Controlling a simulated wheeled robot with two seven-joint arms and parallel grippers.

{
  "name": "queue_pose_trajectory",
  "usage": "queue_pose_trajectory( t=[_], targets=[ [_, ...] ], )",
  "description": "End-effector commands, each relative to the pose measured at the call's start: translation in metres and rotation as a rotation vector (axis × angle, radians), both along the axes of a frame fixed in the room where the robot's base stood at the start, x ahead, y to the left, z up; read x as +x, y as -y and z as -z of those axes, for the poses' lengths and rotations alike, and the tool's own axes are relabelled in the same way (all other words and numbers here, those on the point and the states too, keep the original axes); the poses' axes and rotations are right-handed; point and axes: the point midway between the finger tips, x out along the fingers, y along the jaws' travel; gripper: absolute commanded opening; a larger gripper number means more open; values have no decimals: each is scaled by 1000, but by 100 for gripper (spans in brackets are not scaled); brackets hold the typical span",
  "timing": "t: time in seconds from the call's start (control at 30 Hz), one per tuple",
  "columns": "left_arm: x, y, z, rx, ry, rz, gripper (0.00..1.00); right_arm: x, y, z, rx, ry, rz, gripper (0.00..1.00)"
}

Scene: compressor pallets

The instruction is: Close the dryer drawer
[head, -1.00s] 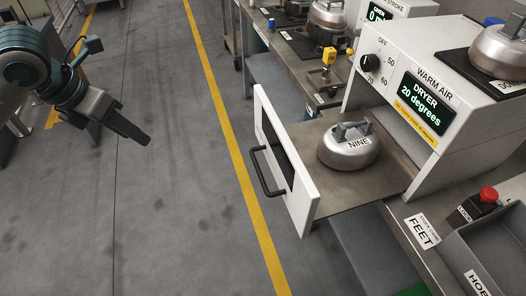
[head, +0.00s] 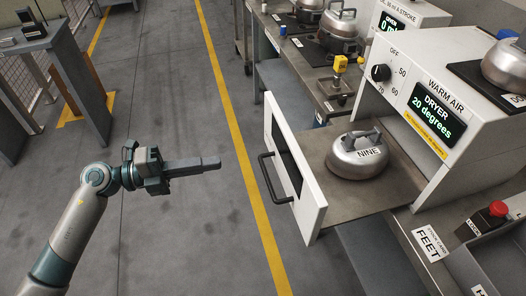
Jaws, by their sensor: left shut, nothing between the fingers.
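The dryer (head: 445,105) is a white box with a dial and a "20 degrees" display, at the right in the head view. Its drawer (head: 312,208) is pulled out to the left, with a white front panel and a black bar handle (head: 268,180). A silver compressor labelled NINE (head: 357,158) sits on the drawer's tray (head: 402,190). My left gripper (head: 218,162) is shut and empty, pointing right towards the drawer front, with a gap between its tips and the handle. My right gripper is not in view.
A bench (head: 300,75) with more compressors and a yellow-topped fitting (head: 340,64) stands behind the dryer. A red button (head: 497,208) and grey bin (head: 480,262) are at the lower right. The floor left of the drawer is clear.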

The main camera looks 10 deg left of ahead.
Motion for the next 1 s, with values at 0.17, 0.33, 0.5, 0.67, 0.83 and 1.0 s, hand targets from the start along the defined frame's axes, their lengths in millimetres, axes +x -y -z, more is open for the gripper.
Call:
queue_pose_trajectory(
  t=[0.17,0.33,0.5,0.67,0.83,1.0],
  targets=[
    [2,-6,6,-50,-29,-45,0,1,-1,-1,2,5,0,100],
    [2,-6,6,-50,-28,-45,0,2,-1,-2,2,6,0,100],
    [3,-6,6,-49,-28,-44,0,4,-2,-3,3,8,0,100],
    [5,0,5,-48,-27,-43,0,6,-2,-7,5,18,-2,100],
    [11,15,4,-49,-27,-43,0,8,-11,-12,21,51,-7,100],
    [20,40,3,-51,-27,-43,0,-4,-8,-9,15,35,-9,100]
  ],
)
